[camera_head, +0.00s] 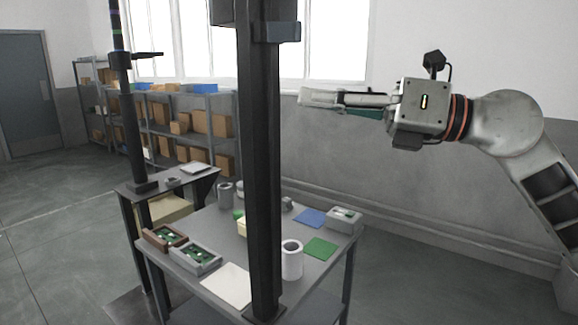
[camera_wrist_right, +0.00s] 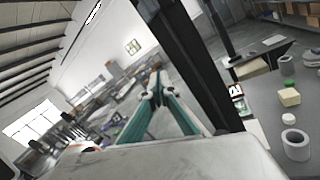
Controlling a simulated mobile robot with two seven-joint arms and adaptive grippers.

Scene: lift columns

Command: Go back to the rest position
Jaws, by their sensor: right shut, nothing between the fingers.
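My right gripper (camera_head: 322,99) is raised at the right of the head view, above and behind the table's right side. Its arm comes in from the right edge, and its fingers point left, toward the dark column. It is shut and empty. In the right wrist view its green-sided fingers (camera_wrist_right: 156,84) meet at their tips with nothing between them. My left gripper does not show in either view.
A dark column (camera_head: 262,160) rises in front of the grey table (camera_head: 225,232). The table bears a white cup (camera_head: 292,260), a green square (camera_head: 320,248), a blue square (camera_head: 311,218) and trays (camera_head: 193,258). Shelves with boxes (camera_head: 185,120) stand behind. The air around the right gripper is free.

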